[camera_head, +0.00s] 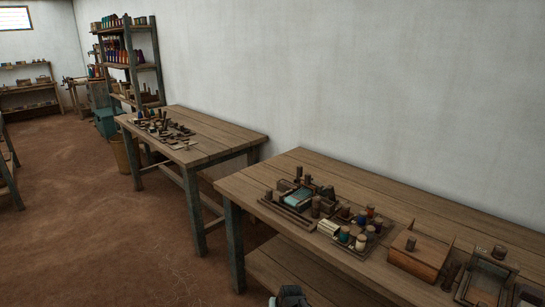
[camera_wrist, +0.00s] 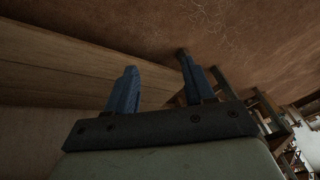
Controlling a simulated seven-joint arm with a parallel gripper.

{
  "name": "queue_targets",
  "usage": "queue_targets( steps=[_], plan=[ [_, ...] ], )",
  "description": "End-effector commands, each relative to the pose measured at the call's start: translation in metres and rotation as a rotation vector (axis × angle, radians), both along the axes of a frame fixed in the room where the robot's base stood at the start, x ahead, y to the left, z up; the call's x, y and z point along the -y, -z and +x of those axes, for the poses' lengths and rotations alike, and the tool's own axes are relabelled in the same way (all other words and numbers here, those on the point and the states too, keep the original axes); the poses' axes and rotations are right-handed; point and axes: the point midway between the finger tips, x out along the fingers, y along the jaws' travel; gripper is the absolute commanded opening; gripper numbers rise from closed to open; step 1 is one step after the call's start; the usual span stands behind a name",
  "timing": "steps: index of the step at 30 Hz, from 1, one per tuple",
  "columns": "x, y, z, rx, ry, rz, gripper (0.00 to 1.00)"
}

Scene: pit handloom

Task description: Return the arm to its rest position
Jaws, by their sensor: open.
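My gripper (camera_wrist: 158,72) shows in the wrist view with its two blue fingers apart and nothing between them. Beyond the fingers are a wooden plank surface (camera_wrist: 60,65) and the brown earthen floor (camera_wrist: 240,35). In the head view only a small dark part of my arm (camera_head: 291,297) shows at the bottom edge, below the near table's front edge. The fingers cannot be made out there.
The near wooden table (camera_head: 300,165) holds small trays, spools and a wooden box (camera_head: 418,256) along its front. A second table (camera_head: 215,135) with small tools stands farther left. A shelf (camera_head: 130,65) of coloured spools is behind it. The floor (camera_head: 90,220) at left is clear.

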Motion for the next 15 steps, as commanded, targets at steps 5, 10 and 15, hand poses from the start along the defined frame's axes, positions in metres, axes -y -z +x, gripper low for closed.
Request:
queue_targets(
  steps=[5, 10, 15],
  plan=[
    [0.037, 0.055, -0.066, -0.153, -0.004, -0.056, 0.53],
    [0.067, 0.096, -0.130, -0.298, -0.013, -0.100, 0.53],
    [0.094, 0.128, -0.197, -0.445, -0.022, -0.136, 0.53]
  ],
)
